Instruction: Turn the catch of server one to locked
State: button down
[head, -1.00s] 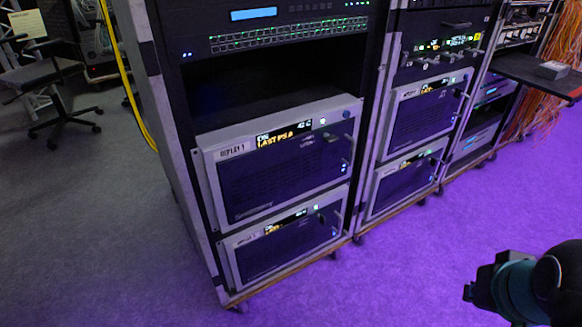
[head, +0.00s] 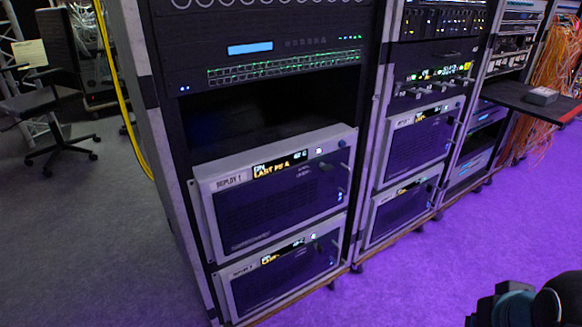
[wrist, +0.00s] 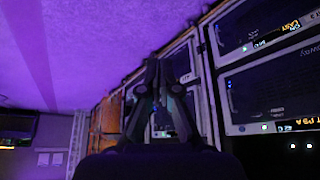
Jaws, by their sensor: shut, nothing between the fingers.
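The upper grey-framed server (head: 275,190) in the near rack has a label that seems to read "DEPLOY 1". A lit display and a small round knob (head: 342,143) sit along its top edge, with a handle at its right side. I cannot tell which part is the catch or how it is turned. My gripper (wrist: 155,72) shows in the wrist view with its fingers together and empty. Server fronts appear at the right of that view, apart from the fingers. In the head view only part of my arm shows at the lower right, clear of the racks.
A similar server (head: 280,272) sits just below. Further racks stand to the right, with a shelf (head: 530,98) jutting out and orange cables (head: 560,65) hanging behind it. A chair (head: 50,115) and a yellow cable (head: 120,90) are at left. Purple-lit floor in front is free.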

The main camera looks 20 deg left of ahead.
aim_at(325, 169)
jog(key=u, duration=1.6)
jog(key=k, duration=0.95)
jog(key=z, duration=0.95)
jog(key=i, duration=0.5)
